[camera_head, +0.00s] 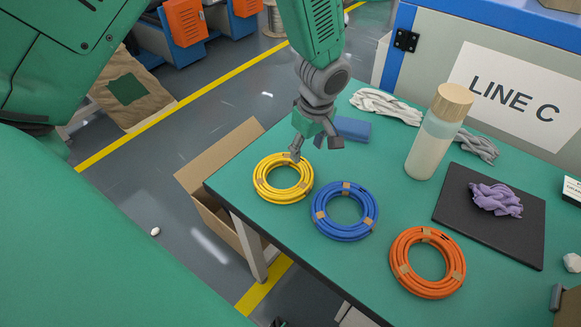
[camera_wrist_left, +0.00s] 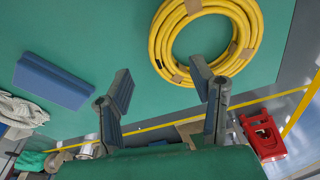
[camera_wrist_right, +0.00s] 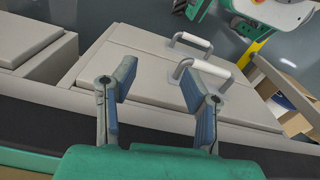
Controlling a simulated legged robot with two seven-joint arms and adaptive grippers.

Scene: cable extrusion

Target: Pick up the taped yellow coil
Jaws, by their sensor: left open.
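The taped yellow coil (camera_head: 283,179) lies flat at the left edge of the green table, with brown tape bands around it. It also shows in the left wrist view (camera_wrist_left: 207,30), at the top, beyond the fingertips. My left gripper (camera_head: 314,148) is just above and behind the coil's far right side, open and empty. In the left wrist view its two fingers (camera_wrist_left: 160,92) are spread, with bare table between them. My right gripper (camera_wrist_right: 160,85) is out of the head view. In the right wrist view it is open and empty, away from the table.
A blue coil (camera_head: 345,211) and an orange coil (camera_head: 428,262) lie to the right of the yellow one. A blue block (camera_head: 352,129), a bottle (camera_head: 437,132) and a dark mat (camera_head: 450,216) are on the table. A cardboard box (camera_head: 210,170) stands below the table's left edge.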

